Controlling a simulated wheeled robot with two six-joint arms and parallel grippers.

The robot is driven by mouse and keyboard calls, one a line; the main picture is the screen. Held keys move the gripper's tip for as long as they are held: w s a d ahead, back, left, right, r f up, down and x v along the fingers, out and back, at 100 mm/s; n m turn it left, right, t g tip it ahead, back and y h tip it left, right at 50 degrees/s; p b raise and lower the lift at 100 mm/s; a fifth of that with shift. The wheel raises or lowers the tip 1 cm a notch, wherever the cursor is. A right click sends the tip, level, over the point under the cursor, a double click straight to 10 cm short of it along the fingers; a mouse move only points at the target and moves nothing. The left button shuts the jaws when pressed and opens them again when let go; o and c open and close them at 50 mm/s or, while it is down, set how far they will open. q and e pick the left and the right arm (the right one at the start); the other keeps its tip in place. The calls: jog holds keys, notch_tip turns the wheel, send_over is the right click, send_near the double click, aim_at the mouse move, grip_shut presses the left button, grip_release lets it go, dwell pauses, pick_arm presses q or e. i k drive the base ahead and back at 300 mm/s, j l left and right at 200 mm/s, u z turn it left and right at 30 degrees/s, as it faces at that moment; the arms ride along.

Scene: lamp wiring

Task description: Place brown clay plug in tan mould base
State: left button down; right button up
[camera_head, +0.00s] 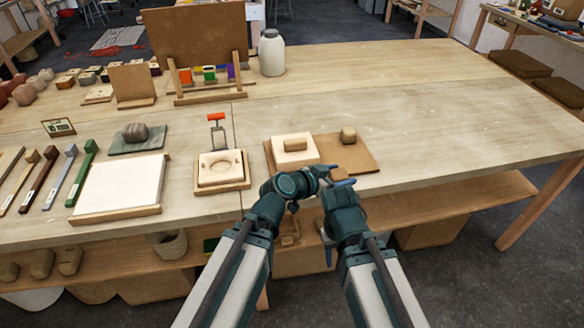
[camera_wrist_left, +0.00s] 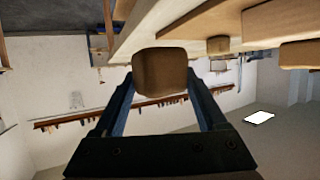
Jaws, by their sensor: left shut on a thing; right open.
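My left gripper (camera_head: 330,174) is near the front edge of the table, just in front of the brown board. It is shut on a brown clay plug (camera_wrist_left: 160,72), which shows between the fingers in the left wrist view; in the head view the plug is mostly hidden by the gripper. A tan mould base (camera_head: 222,180) with a shallow recess on top lies on the table to the left, apart from the gripper. The recess looks empty. My right gripper (camera_head: 327,245) is open, lower, near the table's front edge and partly hidden by its arm.
On the brown board (camera_head: 362,160) are a pale block (camera_head: 290,156) with a tan piece on it and a small brown block (camera_head: 348,135). A red-topped stand (camera_head: 217,132) rises behind the mould base. A white slab (camera_head: 120,184) lies left. The table's right side is clear.

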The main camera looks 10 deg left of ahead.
aim_at(221, 170)
jog(key=k+j, duration=0.1)
jog(key=j, duration=0.4)
jog(key=k+j, duration=0.1)
jog(key=j, duration=0.45)
jog(key=i+j, duration=0.1)
jog(key=j, duration=0.4)
